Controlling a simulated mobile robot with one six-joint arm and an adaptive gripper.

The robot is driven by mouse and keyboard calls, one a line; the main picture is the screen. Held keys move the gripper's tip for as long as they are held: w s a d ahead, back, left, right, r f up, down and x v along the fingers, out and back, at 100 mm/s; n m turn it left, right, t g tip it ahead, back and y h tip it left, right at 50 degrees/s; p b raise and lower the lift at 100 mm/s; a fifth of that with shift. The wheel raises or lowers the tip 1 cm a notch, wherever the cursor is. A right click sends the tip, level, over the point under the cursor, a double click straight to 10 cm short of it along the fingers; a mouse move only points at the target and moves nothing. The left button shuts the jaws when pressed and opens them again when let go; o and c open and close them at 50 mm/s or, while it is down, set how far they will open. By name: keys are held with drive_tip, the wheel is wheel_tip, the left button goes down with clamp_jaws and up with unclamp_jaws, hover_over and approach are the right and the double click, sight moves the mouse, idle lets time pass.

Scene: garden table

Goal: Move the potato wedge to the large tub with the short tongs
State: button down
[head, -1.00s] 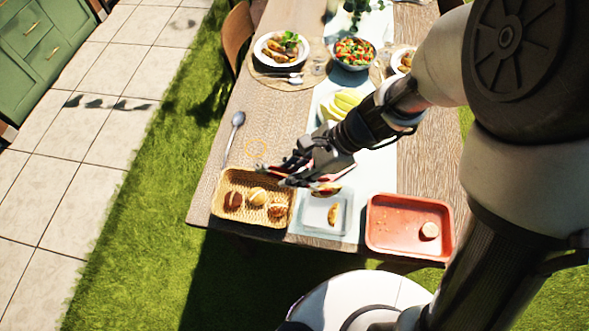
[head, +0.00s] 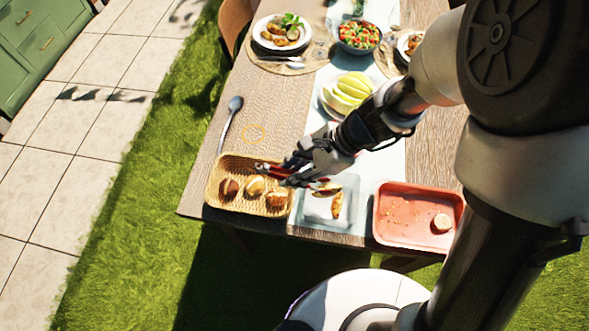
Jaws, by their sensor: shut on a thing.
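My gripper (head: 296,172) is above the table, near the gap between the wicker basket and the clear tub. It is shut on a red implement (head: 268,169), which looks like the short tongs; its far end lies over the basket's back edge. The gripper hides part of it, and I cannot tell whether its tips hold anything. A golden-brown potato wedge (head: 337,206) is in the clear, pale-bottomed tub (head: 352,220) at the table's front edge. A small reddish-brown piece shows just under the gripper at the tub's back side; I cannot tell what it is.
The wicker basket (head: 212,190) holds several bread rolls. A red tray (head: 375,238) at right holds a small round piece and crumbs. A spoon (head: 229,118), a plate of melon slices (head: 327,103), a salad bowl (head: 358,50) and a plated meal (head: 262,45) stand farther back.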

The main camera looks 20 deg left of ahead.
drive_tip(key=c, duration=1.8)
unclamp_jaws()
wheel_tip(320, 180, up, 10)
drive_tip(key=p, duration=0.9)
